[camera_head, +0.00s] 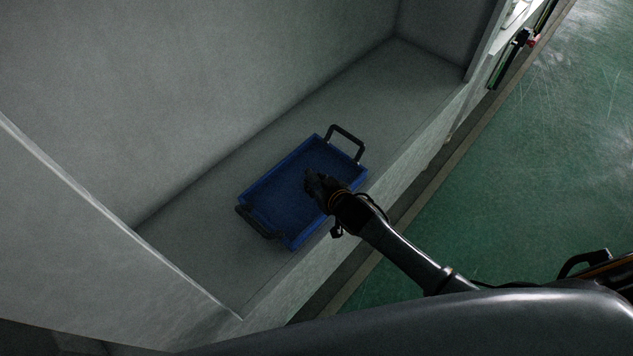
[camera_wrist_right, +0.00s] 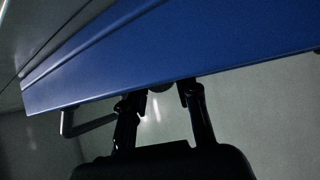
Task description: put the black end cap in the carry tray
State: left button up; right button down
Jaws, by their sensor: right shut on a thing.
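The blue carry tray (camera_head: 277,196) with black handles sits on a grey shelf in the head view. It looks empty where I can see into it. My right gripper (camera_head: 311,179) is over the tray, reaching in across its near side. In the right wrist view the tray's blue wall (camera_wrist_right: 180,42) fills the upper part. My right gripper (camera_wrist_right: 160,92) is shut on a small dark rounded thing, seemingly the black end cap (camera_wrist_right: 161,87), mostly hidden between the fingertips. I cannot tell whether the cap touches the tray. My left gripper is not in view.
The tray stands on a recessed grey shelf (camera_head: 378,92) with a wall behind it and a pale front edge. Bare shelf lies on both sides of the tray. Green floor (camera_head: 520,150) lies beyond the front edge at the right.

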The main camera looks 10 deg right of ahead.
jog(key=shift+s+d+f, duration=0.1)
jog(key=shift+s+f, duration=0.2)
jog(key=shift+f, duration=0.4)
jog(key=c, duration=1.1)
grip_release()
jog(key=shift+c, duration=0.2)
jog(key=shift+o, duration=0.7)
jog(key=shift+f, duration=0.2)
jog(key=shift+r, duration=0.4)
jog(key=p+v, duration=0.1)
jog(key=v, duration=1.1)
jog(key=shift+w+r+p, duration=0.2)
jog(key=shift+r+p, duration=0.1)
jog(key=shift+r, duration=0.15)
